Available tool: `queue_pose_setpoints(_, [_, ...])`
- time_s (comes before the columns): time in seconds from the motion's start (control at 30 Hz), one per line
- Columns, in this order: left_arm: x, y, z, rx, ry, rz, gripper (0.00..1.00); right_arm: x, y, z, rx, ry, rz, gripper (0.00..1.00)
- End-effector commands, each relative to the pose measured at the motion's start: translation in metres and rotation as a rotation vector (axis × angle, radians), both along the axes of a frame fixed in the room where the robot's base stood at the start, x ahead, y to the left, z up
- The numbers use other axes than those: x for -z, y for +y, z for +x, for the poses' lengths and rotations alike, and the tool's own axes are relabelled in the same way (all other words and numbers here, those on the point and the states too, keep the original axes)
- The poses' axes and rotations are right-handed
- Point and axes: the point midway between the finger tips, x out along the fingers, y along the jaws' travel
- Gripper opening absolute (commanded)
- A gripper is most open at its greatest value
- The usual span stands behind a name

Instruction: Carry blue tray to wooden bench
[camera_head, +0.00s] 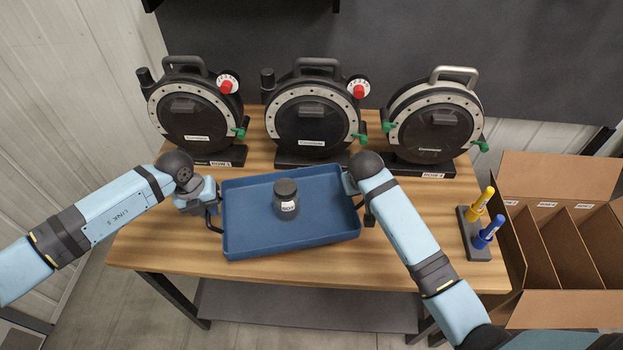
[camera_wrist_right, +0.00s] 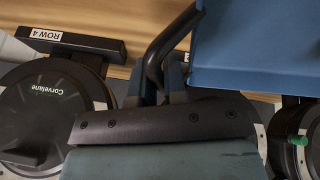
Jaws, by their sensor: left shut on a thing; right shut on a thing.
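The blue tray (camera_head: 250,240) is at the front middle of the wooden bench (camera_head: 150,240) in the head view, roughly level. I cannot tell whether it rests on the bench top or hangs just above it. A small dark jar (camera_head: 286,198) with a white label stands upright in it. My left gripper (camera_head: 212,205) is shut on the tray's left handle. My right gripper (camera_head: 358,190) is shut on the right handle, its fingers mostly hidden by the arm. The right wrist view shows the tray (camera_wrist_right: 245,50) and its dark handle at the right gripper (camera_wrist_right: 165,85).
Three round black seed meters (camera_head: 196,115), (camera_head: 313,120), (camera_head: 435,122) stand along the back of the bench. A holder with a yellow and a blue marker (camera_head: 478,235) is at the right. An open cardboard box (camera_head: 560,250) with dividers stands right of the bench.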

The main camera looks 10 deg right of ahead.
Motion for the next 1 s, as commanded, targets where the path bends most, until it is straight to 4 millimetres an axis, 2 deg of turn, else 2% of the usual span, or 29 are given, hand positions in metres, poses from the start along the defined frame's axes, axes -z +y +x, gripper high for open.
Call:
queue_pose_setpoints(0.57, [0.0, 0.0, 0.001, 0.0, -0.002, 0.0, 0.0, 0.0, -0.001, 0.001, 0.001, -0.002, 0.0, 0.0])
queue_pose_setpoints(1.0, [0.022, 0.0, 0.001, 0.0, -0.002, 0.0, 0.0, 0.022, -0.001, 0.0, 0.001, -0.002, 0.0, 0.0])
